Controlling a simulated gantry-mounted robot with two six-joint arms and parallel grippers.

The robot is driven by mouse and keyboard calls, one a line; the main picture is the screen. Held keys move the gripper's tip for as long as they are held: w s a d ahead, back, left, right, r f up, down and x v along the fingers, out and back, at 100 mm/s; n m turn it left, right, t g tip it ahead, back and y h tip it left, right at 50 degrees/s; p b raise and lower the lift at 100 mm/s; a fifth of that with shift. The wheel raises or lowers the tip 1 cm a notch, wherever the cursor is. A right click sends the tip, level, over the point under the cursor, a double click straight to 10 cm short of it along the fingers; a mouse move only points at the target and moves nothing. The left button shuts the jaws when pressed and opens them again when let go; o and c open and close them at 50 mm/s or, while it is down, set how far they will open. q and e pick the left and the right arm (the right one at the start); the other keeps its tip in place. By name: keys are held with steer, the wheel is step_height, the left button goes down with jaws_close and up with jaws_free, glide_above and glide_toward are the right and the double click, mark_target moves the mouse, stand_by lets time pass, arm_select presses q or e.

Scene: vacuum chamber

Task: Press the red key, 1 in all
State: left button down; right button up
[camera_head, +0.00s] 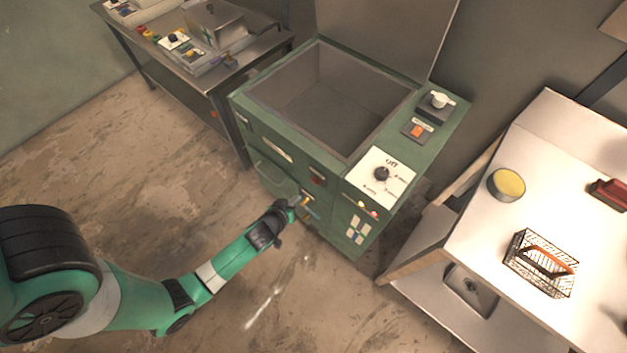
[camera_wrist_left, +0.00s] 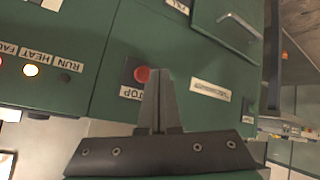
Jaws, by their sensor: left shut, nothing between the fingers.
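The red key (camera_head: 317,178) is a round red button on a dark square plate on the front of the green chamber cabinet. In the left wrist view the red key (camera_wrist_left: 142,74) has a white label beside it, partly hidden, on which "TOP" can be read. My left gripper (camera_head: 304,201) is shut and empty, in front of the cabinet just below the key. In the left wrist view its fingertips (camera_wrist_left: 158,74) appear just right of the button and slightly overlap its plate. I cannot tell whether they touch the panel. My right gripper is not in view.
The cabinet top holds an open chamber (camera_head: 330,100), a dial plate (camera_head: 370,185), an orange switch (camera_head: 417,131) and a valve knob (camera_head: 438,101). Indicator lights (camera_wrist_left: 30,70) sit left of the key in the wrist view. A white table (camera_head: 490,235) with a wire basket (camera_head: 540,264) stands right.

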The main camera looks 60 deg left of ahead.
mark_target(315, 181)
arm_select(q)
steer(key=s+f, duration=0.2)
steer(key=shift+s+d+g, duration=0.2)
steer(key=shift+s+g, duration=0.2)
steer(key=w+a+b, duration=0.2)
steer(key=w+a, duration=0.1)
steer(key=w, duration=0.5)
steer(key=shift+a+b, duration=0.2)
steer(key=shift+b, duration=0.1)
steer(key=shift+w, duration=0.1)
stand_by(1.6)
steer(key=shift+w+a, duration=0.15)
steer(key=shift+w, duration=0.25)
